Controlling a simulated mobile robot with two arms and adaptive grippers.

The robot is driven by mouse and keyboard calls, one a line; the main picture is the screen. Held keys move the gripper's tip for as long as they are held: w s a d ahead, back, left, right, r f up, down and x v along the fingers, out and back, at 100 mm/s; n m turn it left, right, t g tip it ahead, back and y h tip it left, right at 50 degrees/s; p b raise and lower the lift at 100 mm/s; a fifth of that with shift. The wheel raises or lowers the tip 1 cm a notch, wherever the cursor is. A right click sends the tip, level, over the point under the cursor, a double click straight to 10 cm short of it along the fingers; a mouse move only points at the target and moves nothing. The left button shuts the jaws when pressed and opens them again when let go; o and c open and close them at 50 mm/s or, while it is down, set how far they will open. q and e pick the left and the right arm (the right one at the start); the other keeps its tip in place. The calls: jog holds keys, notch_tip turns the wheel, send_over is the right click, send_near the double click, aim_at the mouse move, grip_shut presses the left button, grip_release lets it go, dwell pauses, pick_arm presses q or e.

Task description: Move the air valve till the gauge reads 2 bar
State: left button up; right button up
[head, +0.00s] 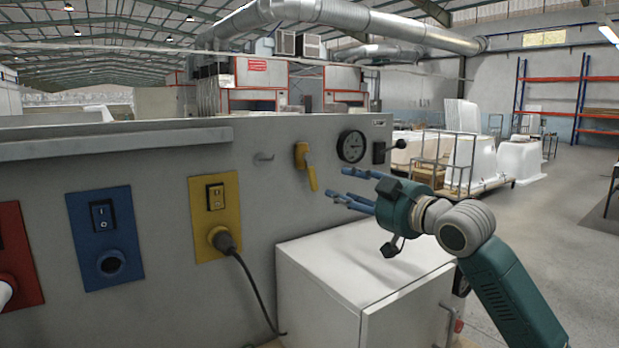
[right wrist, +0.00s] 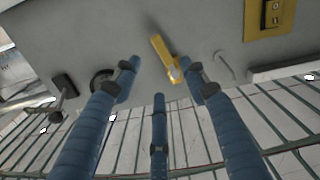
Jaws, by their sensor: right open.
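The air valve is a yellow lever handle (head: 306,166) on the grey panel, hanging down and slightly to the right. It also shows in the right wrist view (right wrist: 163,55), ahead of the fingertips. The round black gauge (head: 351,146) is right of the valve; its needle is too small to read. In the right wrist view the gauge (right wrist: 98,82) is partly covered by a finger. My right gripper (head: 342,188) is open and empty, with blue fingers spread, to the right of the valve handle and apart from it in the head view. My left gripper is not in view.
A white cabinet (head: 360,270) stands below the valve, under my right gripper. A black-knobbed lever (head: 390,146) is right of the gauge. A small grey hook (head: 264,157) and a yellow switch plate (head: 215,215) with a plugged cable lie to the left.

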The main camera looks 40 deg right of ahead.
aim_at(316, 178)
jog(key=w+p, duration=0.1)
jog(key=w, duration=0.2)
jog(key=w+p, duration=0.2)
jog(key=w, duration=0.1)
jog(key=w+d+p, duration=0.1)
jog(key=w+p, duration=0.1)
jog(key=w, duration=0.2)
jog(key=shift+r, duration=0.15)
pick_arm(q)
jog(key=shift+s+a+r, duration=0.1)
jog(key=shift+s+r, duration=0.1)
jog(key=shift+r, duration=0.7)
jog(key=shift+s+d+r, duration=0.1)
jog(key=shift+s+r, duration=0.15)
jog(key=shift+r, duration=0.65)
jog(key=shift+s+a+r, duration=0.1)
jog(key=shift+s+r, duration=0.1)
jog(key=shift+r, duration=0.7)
pick_arm(e)
jog(key=shift+c, duration=0.2)
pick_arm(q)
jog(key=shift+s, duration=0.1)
pick_arm(e)
grip_shut()
